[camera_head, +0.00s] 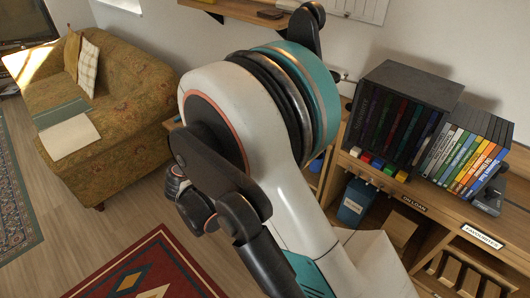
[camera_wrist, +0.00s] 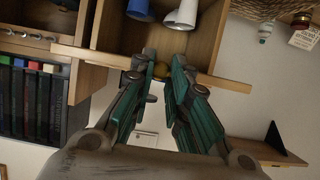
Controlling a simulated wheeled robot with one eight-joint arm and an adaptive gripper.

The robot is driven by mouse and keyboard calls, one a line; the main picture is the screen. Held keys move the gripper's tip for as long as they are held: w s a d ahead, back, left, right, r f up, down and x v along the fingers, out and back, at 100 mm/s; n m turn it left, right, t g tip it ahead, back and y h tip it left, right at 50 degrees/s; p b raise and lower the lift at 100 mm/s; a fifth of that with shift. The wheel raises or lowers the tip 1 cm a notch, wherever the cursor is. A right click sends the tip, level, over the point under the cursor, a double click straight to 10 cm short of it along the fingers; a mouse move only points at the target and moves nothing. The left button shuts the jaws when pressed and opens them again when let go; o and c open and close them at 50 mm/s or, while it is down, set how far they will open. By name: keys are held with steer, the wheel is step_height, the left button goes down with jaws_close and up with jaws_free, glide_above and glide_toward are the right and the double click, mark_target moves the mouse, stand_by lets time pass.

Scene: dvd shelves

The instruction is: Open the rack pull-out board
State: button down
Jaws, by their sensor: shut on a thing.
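In the wrist view, which looks upside down, the pull-out board (camera_wrist: 222,82) shows as a light wooden strip across the front of an open rack compartment. My gripper (camera_wrist: 163,66) reaches to the strip's edge with its two teal-padded fingers either side of a small brass-coloured knob (camera_wrist: 160,71). It is shut on this knob, though the fingers partly hide the contact. How far the board stands out from the rack cannot be told. In the head view my arm covers the gripper and the board.
A blue cup (camera_wrist: 139,9) and a white cup (camera_wrist: 183,14) are in the compartment. A black DVD box (camera_head: 388,118) and a row of cases (camera_head: 462,155) stand on the wooden shelf (camera_head: 420,195). A blue bin (camera_head: 355,203) sits below. A sofa (camera_head: 120,90) and open floor lie left.

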steer(key=shift+s+a, duration=0.65)
steer(key=shift+s, duration=0.15)
steer(key=shift+s+a, duration=0.6)
steer(key=shift+s, duration=0.2)
steer(key=c, duration=1.5)
jaws_free()
steer(key=v, duration=1.2)
steer(key=shift+r, duration=0.1)
steer(key=shift+w+d, duration=0.1)
